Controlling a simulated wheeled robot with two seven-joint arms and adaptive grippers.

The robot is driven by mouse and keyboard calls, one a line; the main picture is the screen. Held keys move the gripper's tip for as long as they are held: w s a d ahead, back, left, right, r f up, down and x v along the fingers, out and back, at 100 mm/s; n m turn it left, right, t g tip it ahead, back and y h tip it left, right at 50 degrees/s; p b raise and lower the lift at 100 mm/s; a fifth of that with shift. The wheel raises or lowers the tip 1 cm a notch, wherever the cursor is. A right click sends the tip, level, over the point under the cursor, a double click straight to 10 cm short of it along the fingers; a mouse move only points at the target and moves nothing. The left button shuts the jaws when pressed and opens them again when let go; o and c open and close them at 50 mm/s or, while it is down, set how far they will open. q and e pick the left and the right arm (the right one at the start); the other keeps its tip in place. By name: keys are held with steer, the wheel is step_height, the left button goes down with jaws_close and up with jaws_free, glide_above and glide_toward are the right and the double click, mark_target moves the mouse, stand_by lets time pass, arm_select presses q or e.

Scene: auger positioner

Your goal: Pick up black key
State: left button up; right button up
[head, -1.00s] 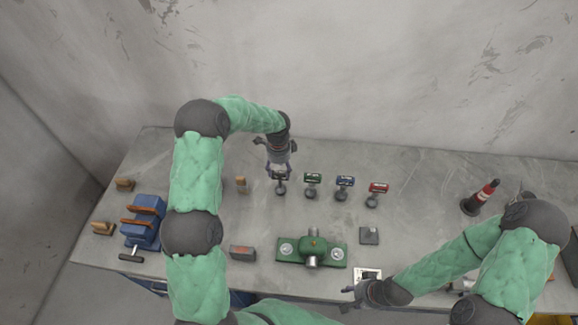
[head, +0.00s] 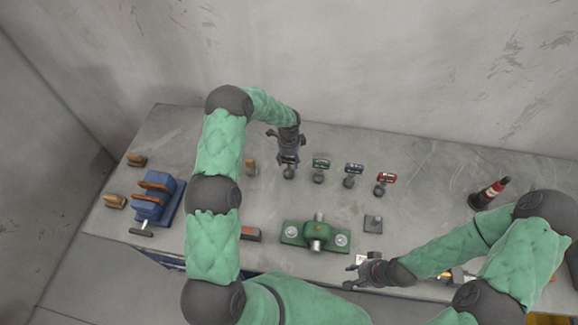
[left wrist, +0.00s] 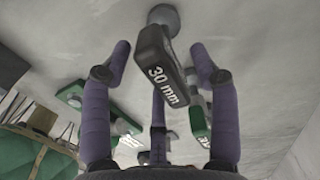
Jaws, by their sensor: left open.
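The black key (left wrist: 160,65) is marked "30 mm" in the left wrist view. Its block lies between the spread purple fingers of my left gripper (left wrist: 160,85), and its round grey end is at the top. I see no finger closed on it. In the head view my left gripper (head: 288,157) is over the black key, whose round end (head: 289,173) shows below the fingers; the rest is mostly hidden. My right gripper (head: 351,274) is empty near the front edge of the table, with its fingers apart.
Green (head: 320,164), blue (head: 353,170) and red (head: 386,178) keys stand in a row to the right. A green fixture (head: 293,233) is in front. A blue vise-like device (head: 155,200) is at left, and a dark cone (head: 488,193) at right.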

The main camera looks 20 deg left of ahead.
mark_target(289, 166)
arm_select(q)
steer(key=shift+f, duration=1.25)
jaws_close()
steer(key=shift+w+r, duration=0.1)
